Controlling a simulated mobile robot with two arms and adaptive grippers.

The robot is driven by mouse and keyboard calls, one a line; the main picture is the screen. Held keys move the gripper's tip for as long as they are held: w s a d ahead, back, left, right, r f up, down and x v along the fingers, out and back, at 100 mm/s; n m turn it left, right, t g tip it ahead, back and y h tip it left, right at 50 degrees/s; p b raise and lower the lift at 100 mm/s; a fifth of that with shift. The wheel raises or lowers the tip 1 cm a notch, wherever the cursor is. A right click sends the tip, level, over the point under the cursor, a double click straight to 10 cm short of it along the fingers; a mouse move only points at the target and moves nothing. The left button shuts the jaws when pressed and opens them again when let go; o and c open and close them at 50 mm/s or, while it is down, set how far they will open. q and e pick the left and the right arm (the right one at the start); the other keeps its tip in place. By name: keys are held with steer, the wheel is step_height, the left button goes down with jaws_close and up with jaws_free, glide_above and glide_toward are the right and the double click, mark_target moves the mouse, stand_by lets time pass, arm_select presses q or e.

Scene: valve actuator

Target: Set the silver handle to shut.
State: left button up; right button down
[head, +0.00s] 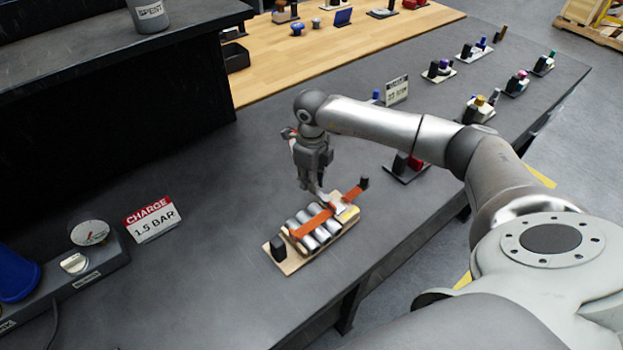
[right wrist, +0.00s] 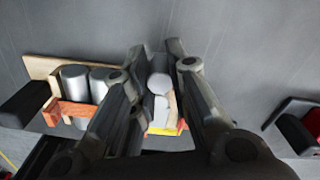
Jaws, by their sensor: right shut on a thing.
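A small assembly with silver cylinders (head: 309,234) and an orange strap (head: 325,216) stands on a pale wooden base (head: 291,266) on the dark bench. My right gripper (head: 319,190) reaches down at its far right end. In the right wrist view its fingers are closed around a silver, round-ended part (right wrist: 159,84), which looks like the silver handle. The fingers hide its sides, and I cannot read its setting. A yellow piece (right wrist: 163,131) lies just below it in that view. My left gripper is not in view.
A gauge box (head: 97,272) with a dial and knob stands at the left, beside a "CHARGE 1.5 BAR" sign (head: 151,218). Several small devices line the far bench.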

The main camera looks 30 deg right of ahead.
steer(key=shift+w+d, duration=0.1)
steer(key=d+m+b, duration=0.1)
steer(key=m, duration=0.1)
steer(key=shift+m, duration=0.3)
steer(key=d+m+b, duration=0.1)
steer(key=m, duration=0.1)
steer(key=shift+d+m, duration=0.15)
steer(key=shift+m, duration=0.25)
steer(key=m, duration=0.1)
steer(key=d+m+b, duration=0.1)
steer(key=m, duration=0.1)
steer(key=shift+s+d, duration=0.2)
steer(key=shift+s, duration=0.15)
steer(key=shift+s+d+m+b, duration=0.2)
steer(key=shift+s+d+m, duration=0.1)
steer(key=shift+m, duration=0.7)
steer(key=shift+s+d+m+b, duration=0.15)
steer(key=shift+s+d+m, duration=0.15)
steer(key=shift+m, duration=0.7)
steer(key=c, duration=1.3)
jaws_free()
steer(key=shift+c, duration=0.2)
